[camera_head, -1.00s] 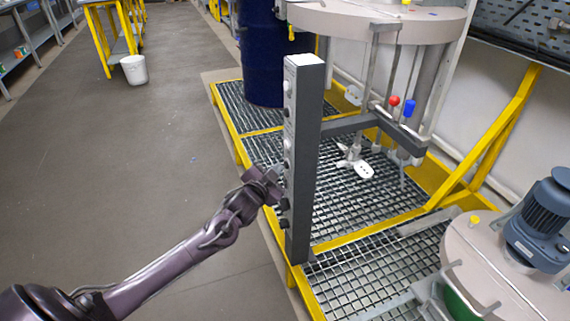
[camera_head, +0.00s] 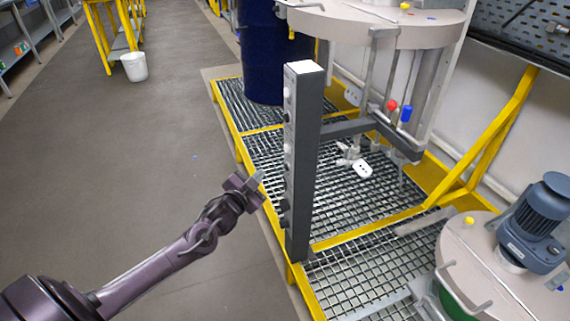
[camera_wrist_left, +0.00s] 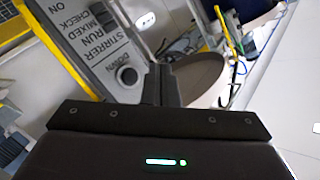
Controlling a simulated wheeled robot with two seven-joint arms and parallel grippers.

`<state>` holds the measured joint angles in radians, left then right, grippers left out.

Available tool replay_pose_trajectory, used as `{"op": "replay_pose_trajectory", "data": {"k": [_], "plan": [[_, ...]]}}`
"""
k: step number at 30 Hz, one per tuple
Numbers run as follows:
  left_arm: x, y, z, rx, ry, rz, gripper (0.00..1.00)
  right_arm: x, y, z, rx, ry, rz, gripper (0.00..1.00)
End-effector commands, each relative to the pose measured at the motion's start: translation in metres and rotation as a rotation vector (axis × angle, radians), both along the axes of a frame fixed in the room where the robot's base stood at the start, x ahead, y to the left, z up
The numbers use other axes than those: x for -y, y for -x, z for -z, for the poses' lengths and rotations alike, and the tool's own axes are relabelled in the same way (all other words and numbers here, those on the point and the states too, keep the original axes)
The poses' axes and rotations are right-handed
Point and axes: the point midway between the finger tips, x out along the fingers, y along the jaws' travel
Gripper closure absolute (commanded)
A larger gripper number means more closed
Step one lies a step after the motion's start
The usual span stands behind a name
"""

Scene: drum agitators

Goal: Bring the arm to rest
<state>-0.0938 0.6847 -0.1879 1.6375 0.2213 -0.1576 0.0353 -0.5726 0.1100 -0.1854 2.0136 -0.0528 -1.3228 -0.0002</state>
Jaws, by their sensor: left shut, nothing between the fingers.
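My left arm comes in from the lower left in the head view. Its gripper (camera_head: 257,180) is shut and empty, just left of the tall grey control post (camera_head: 306,165) and apart from it. The left wrist view shows the shut fingers (camera_wrist_left: 161,82) in front of the panel (camera_wrist_left: 90,40), which carries printed words such as STIRRER, RUN, MIXED, CHECK and DOWN. A round dark button (camera_wrist_left: 128,76) sits beside the word DOWN. My right gripper is not in view.
The post stands at the edge of a yellow-framed grating (camera_head: 350,205). A blue drum (camera_head: 264,60) stands behind it. A stirrer with red and blue knobs (camera_head: 392,105) hangs at the right. A motor (camera_head: 540,220) sits at the lower right.

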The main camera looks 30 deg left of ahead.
Motion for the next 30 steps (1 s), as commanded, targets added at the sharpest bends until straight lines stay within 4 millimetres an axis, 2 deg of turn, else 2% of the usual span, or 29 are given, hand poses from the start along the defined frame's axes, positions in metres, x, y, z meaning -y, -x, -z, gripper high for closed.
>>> {"op": "replay_pose_trajectory", "data": {"k": [17, 20, 23, 26, 30], "plan": [[-0.003, 0.004, 0.000, 0.000, 0.000, 0.000, 1.00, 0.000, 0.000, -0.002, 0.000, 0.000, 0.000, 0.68], [-0.002, 0.007, 0.011, -0.022, 0.010, -0.007, 1.00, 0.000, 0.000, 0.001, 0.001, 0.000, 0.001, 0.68], [0.003, 0.019, 0.045, -0.100, 0.043, -0.035, 1.00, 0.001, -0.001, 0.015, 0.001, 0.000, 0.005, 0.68], [0.013, 0.045, 0.103, -0.240, 0.097, -0.081, 1.00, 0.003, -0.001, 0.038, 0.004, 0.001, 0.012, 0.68], [0.040, 0.100, 0.192, -0.478, 0.179, -0.145, 1.00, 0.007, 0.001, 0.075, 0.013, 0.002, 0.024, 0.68]]}}
